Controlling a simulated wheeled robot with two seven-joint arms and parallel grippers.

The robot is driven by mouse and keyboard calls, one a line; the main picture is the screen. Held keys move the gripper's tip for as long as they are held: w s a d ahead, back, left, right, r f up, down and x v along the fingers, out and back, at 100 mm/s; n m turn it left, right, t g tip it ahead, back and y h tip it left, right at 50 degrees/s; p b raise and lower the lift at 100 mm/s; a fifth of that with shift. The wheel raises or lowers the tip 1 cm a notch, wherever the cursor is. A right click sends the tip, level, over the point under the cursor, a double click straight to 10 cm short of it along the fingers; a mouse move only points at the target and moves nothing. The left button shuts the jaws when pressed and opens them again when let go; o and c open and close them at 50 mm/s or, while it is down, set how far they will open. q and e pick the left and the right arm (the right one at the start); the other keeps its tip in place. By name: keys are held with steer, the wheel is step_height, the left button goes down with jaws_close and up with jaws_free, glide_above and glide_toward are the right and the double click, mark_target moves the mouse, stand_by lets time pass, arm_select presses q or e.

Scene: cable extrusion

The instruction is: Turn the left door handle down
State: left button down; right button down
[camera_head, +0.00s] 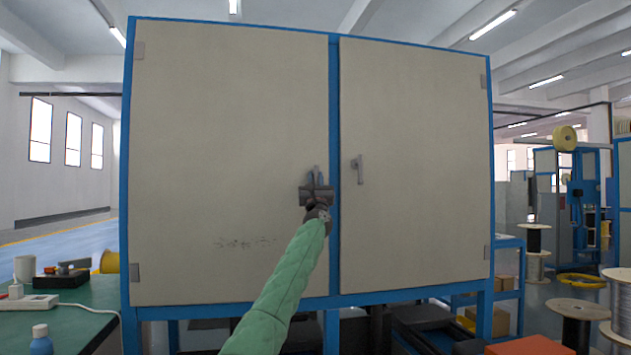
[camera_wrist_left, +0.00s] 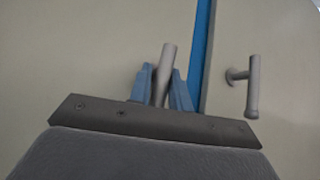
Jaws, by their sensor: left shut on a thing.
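The left door (camera_head: 230,130) is a beige panel in a blue cabinet frame, and it is closed. Its grey handle (camera_wrist_left: 167,60) sits near the door's inner edge and shows between the fingers in the left wrist view. The handle's upper end leans slightly right there; its lower part is hidden by my gripper. My left gripper (camera_head: 316,180) is at this handle, with its blue fingers (camera_wrist_left: 164,85) shut on it, one on each side. The right door (camera_head: 415,170) has a similar grey handle (camera_head: 357,168), roughly upright and apart from my gripper. My right gripper is not in view.
A green table (camera_head: 75,315) with a white cup, a power strip and a bottle stands at the lower left. Cable spools (camera_head: 578,312) stand at the right. Dark items and an orange box (camera_head: 530,346) lie low in front of the cabinet.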

arm_select(q)
steer(key=c, duration=1.3)
jaws_free()
steer(key=shift+f, duration=0.1)
steer(key=p+v, duration=0.1)
steer(key=v, duration=0.6)
steer(key=shift+s+f, duration=0.2)
steer(key=shift+s, duration=0.05)
